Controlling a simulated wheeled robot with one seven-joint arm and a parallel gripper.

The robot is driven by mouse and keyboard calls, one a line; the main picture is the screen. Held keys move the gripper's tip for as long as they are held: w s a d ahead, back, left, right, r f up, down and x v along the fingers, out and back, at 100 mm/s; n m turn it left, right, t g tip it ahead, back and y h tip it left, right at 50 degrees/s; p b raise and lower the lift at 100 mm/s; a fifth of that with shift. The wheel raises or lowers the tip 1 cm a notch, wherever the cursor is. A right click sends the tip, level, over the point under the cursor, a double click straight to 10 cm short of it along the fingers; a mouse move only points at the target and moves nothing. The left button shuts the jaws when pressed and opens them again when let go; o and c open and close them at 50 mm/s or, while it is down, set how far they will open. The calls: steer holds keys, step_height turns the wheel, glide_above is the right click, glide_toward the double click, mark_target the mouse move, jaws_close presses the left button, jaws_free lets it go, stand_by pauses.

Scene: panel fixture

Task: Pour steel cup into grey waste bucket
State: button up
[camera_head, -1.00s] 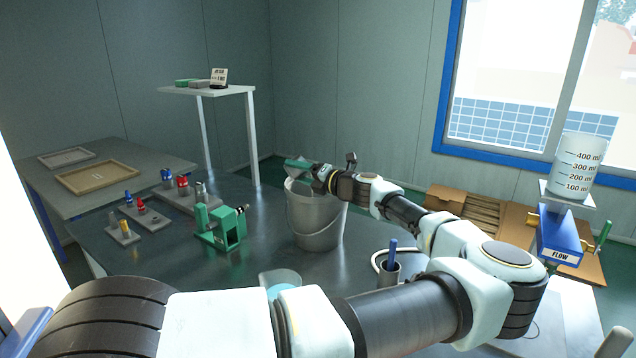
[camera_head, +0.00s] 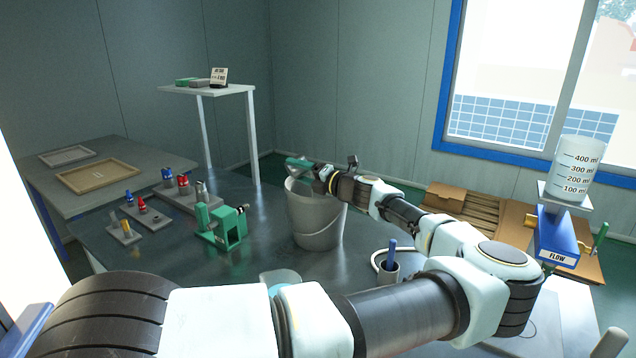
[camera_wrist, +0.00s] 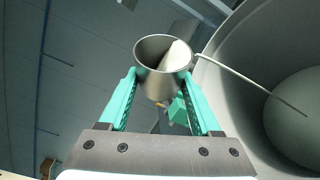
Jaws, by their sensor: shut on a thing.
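The steel cup (camera_wrist: 152,84) sits between the two green fingers of my gripper (camera_wrist: 163,92) in the wrist view, and the gripper is shut on it. The cup's mouth shows pale content along its right side. A thin pale streak, which looks like a poured stream, runs from the cup's right rim into the grey waste bucket (camera_wrist: 222,98). In the head view my gripper (camera_head: 300,166) is at the rim of the bucket (camera_head: 316,222), which stands upright on the dark table. The cup is hard to make out there.
A green device (camera_head: 225,226) stands left of the bucket. A grey holder with a blue-handled tool (camera_head: 391,262) stands to the right, and a clear vessel (camera_head: 279,277) is in front, partly behind my arm. A measuring beaker (camera_head: 580,170) stands at far right.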

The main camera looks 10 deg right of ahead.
steer(key=shift+r+m+p, duration=0.15)
steer(key=shift+m+p, duration=0.15)
steer(key=shift+p, duration=0.15)
steer(key=shift+w+d+r+m+t+p, duration=0.1)
steer(key=shift+d+r+m+t+p, duration=0.05)
steer(key=shift+d+m+p, duration=0.25)
steer(key=shift+w+d+r+m+t+p, duration=0.15)
steer(key=shift+d+m+p, duration=0.1)
steer(key=shift+d+m, duration=0.2)
stand_by(0.9)
steer(key=shift+d+r+m+t+p, duration=0.2)
steer(key=shift+m+t+p, duration=0.2)
steer(key=shift+m+p, duration=0.25)
stand_by(0.5)
